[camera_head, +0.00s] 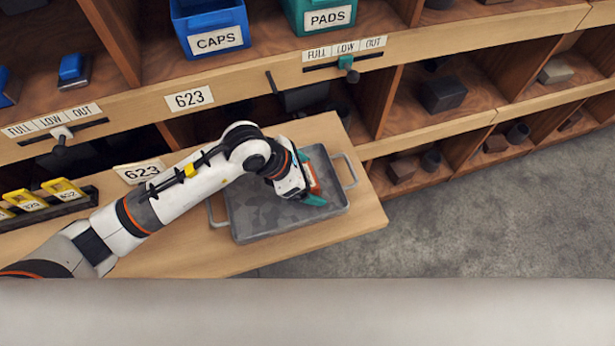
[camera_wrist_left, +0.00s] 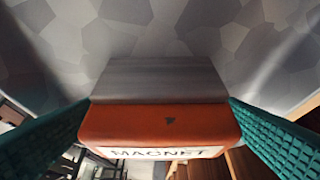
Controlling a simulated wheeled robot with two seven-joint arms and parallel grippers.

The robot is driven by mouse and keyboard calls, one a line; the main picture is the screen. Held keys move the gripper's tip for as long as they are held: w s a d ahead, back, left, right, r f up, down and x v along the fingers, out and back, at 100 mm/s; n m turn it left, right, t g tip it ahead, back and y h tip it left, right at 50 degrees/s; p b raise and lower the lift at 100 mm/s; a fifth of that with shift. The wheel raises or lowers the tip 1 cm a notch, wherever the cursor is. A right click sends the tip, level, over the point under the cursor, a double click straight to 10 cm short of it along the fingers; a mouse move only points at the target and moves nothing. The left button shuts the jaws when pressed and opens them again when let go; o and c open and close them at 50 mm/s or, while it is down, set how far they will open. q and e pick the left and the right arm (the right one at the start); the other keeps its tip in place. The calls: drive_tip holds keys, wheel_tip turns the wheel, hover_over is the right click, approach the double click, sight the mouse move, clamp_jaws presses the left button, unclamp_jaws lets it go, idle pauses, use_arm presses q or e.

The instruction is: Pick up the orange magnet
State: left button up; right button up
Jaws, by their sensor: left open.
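The orange magnet (camera_head: 313,181) is at the right part of the grey metal tray (camera_head: 245,228), partly hidden by my left gripper (camera_head: 309,178). In the left wrist view the magnet (camera_wrist_left: 160,122) fills the middle, with an orange body, a grey metal block at its far side and a white MAGNET label at the near edge. My left gripper's teal fingers (camera_wrist_left: 160,112) stand open on either side of it. The fingers look very near its sides; whether they touch is unclear. My right gripper is not in view.
The tray has handles and sits on a wooden pull-out board (camera_head: 355,215). Wooden shelves behind hold a blue CAPS bin (camera_head: 212,18), a teal PADS bin (camera_head: 315,12) and dark blocks. A rack of yellow tags (camera_head: 62,190) is at left. Bare floor (camera_head: 480,200) lies right.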

use_arm(q)
drive_tip(key=shift+c, duration=0.2)
drive_tip(key=c, duration=1.3)
drive_tip(key=shift+r, duration=0.1)
